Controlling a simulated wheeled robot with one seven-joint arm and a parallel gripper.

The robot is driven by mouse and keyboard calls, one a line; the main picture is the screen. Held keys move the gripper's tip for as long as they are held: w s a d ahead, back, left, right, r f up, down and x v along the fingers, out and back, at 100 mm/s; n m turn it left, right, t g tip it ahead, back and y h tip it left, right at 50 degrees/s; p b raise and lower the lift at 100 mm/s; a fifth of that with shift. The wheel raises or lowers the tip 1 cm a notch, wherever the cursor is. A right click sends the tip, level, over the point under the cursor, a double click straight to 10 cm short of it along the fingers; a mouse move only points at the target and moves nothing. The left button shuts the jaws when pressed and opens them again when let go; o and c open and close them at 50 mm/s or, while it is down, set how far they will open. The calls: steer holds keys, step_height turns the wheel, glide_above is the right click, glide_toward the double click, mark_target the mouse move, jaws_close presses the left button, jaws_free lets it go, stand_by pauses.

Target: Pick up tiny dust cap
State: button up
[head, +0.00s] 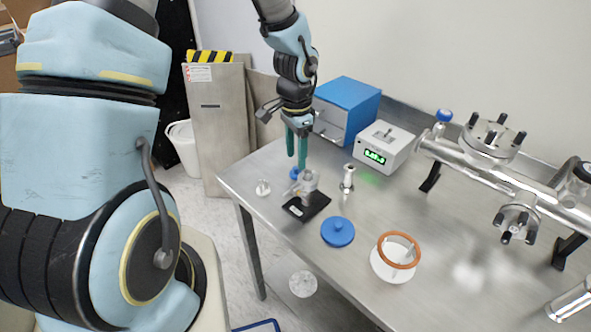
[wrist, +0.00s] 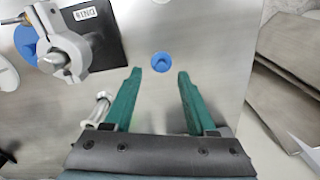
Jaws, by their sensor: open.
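The tiny dust cap is a small round blue disc (wrist: 160,62) lying on the metal table. In the wrist view it sits just beyond and between my fingertips, apart from both. In the head view it is a small blue spot (head: 294,173), partly hidden by my fingers. My gripper (head: 296,162) points down above it, with green fingers spread and nothing between them. The wrist view also shows my gripper (wrist: 159,72) open. How high the fingertips are above the cap is hard to tell.
A grey clamp fitting (head: 308,186) stands on a black pad (head: 318,205) close beside my fingers. A metal fitting (head: 347,180), a larger blue cap (head: 337,231), a white controller (head: 384,148) and a blue box (head: 347,105) are nearby. The table's left edge is close.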

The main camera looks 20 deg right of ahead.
mark_target(295, 168)
steer(key=shift+w+f+p, duration=0.1)
steer(key=shift+f+p, duration=0.35)
steer(key=shift+f, duration=1.5)
jaws_close()
